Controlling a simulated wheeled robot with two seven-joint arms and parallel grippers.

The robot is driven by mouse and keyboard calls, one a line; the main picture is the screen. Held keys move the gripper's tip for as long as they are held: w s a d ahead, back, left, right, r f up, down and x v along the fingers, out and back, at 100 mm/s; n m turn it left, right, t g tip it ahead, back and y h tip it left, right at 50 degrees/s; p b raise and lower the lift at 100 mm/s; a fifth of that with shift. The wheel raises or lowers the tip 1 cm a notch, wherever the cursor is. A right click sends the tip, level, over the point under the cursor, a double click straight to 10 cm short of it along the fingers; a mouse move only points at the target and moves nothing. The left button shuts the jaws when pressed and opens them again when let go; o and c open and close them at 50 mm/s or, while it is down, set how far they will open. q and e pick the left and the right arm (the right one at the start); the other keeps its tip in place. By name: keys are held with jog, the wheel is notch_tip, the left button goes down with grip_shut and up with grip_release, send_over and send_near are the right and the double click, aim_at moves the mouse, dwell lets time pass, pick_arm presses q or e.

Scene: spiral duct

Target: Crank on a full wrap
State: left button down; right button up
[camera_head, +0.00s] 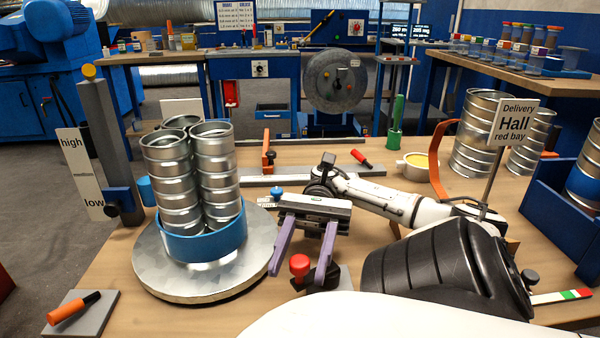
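Several silver spiral ducts (168,185) stand upright together on a round metal turntable (152,262). A blue band (205,245) goes around their lower ends. A grey post (108,135) stands behind left, with a blue slider (121,200) beside the "low" end of its scale (80,172). A red knob (299,263) sits right of the turntable on a dark part, partly hidden by a finger. My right gripper (298,274) is open, its purple fingers spread on either side of the knob; contact cannot be told. My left gripper is not in view.
An orange-handled tool (73,308) rests on a grey plate at front left. A "Delivery Hall red bay" sign (513,122), more ducts (478,135) and a blue crate (548,200) stand at right.

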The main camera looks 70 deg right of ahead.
notch_tip(320, 180, up, 9)
jog(key=shift+f+p, duration=0.1)
jog(key=shift+p, duration=1.15)
jog(key=shift+r, duration=0.6)
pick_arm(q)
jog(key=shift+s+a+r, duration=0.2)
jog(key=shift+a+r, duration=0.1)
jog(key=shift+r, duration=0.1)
